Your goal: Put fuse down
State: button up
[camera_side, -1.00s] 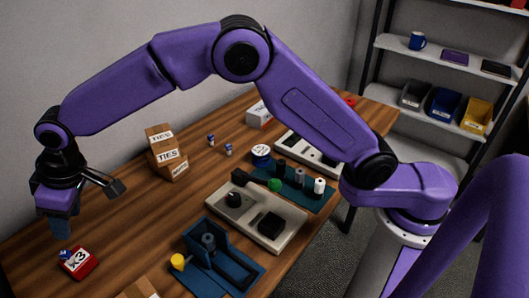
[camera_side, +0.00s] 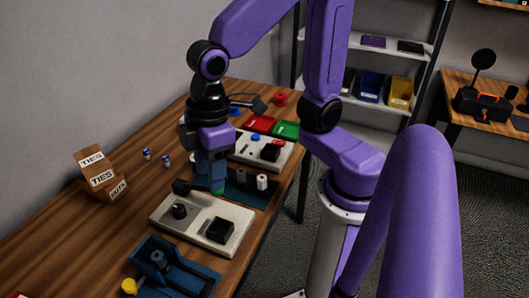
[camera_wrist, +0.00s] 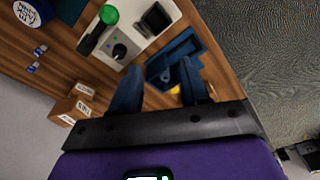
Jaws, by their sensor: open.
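Two small blue-and-white cylinders, possibly fuses, stand apart on the table: one (camera_side: 147,154) near the boxes, the other (camera_side: 167,160) just right of it. Both also show at the left of the wrist view, one (camera_wrist: 33,67) beside the other (camera_wrist: 41,50). My gripper (camera_side: 212,188) points down above the middle of the table, by the grey panel. Its blue fingers (camera_wrist: 157,97) are apart in the wrist view, and I see nothing held between them. In the side view the fingers partly hide a green-ended black part (camera_wrist: 109,14).
A grey panel (camera_side: 178,231) with black parts lies in front of my gripper. A blue holder (camera_side: 190,268) and a yellow knob (camera_side: 129,286) are nearer the front. Cardboard boxes (camera_side: 100,178) stand at left. Red (camera_side: 259,124) and green (camera_side: 285,130) pieces lie behind. Bare wood lies at left.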

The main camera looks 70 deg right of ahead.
jog(key=s+d+f, duration=0.2)
jog(key=s+d, duration=0.7)
jog(key=d, duration=0.1)
jog(key=shift+d+n+h, duration=0.3)
jog(key=shift+d+n, duration=0.05)
jog(key=shift+n, duration=0.05)
jog(key=shift+o, duration=0.2)
jog(key=shift+w, duration=0.1)
jog(key=w+a+n+h, duration=0.1)
jog(key=w+a+h, duration=0.15)
jog(key=w, duration=1.25)
jog(key=w+a+n+h, duration=0.15)
jog(key=w+a, duration=0.25)
jog(key=w, duration=1.1)
jog(key=g+h, duration=0.1)
send_near(164, 160)
jog(key=f, duration=0.1)
jog(key=d+f, duration=0.1)
jog(key=f+n, duration=0.1)
jog(key=shift+d+f, duration=0.1)
jog(key=shift+d, duration=0.25)
jog(key=shift+x, duration=2.9)
jog(key=shift+a, duration=0.15)
